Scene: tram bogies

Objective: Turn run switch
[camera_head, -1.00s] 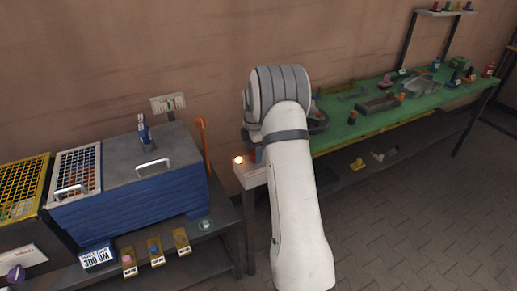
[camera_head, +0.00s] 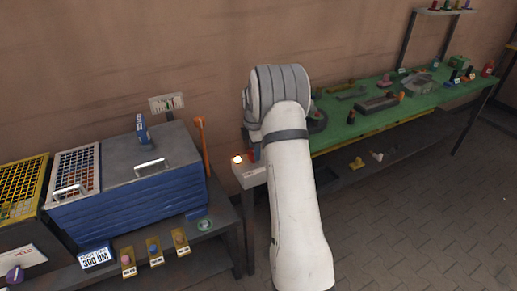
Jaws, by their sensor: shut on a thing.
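A small white control box (camera_head: 247,176) stands at the left end of the green bench, with a glowing round lamp (camera_head: 237,160) on top. A small red part (camera_head: 251,156), which looks like the run switch, shows beside the lamp. My gripper (camera_head: 254,149) is mostly hidden behind my wrist; only a small dark part shows just above the red part. It is shut on what looks like the run switch. The contact itself and the angle of the switch are hidden.
A blue machine (camera_head: 135,200) with a grey lid and an orange upright lever (camera_head: 202,140) stand close on the left. The green bench (camera_head: 345,128) holds several parts on the right. The wall is close behind. The tiled floor (camera_head: 400,225) at right is clear.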

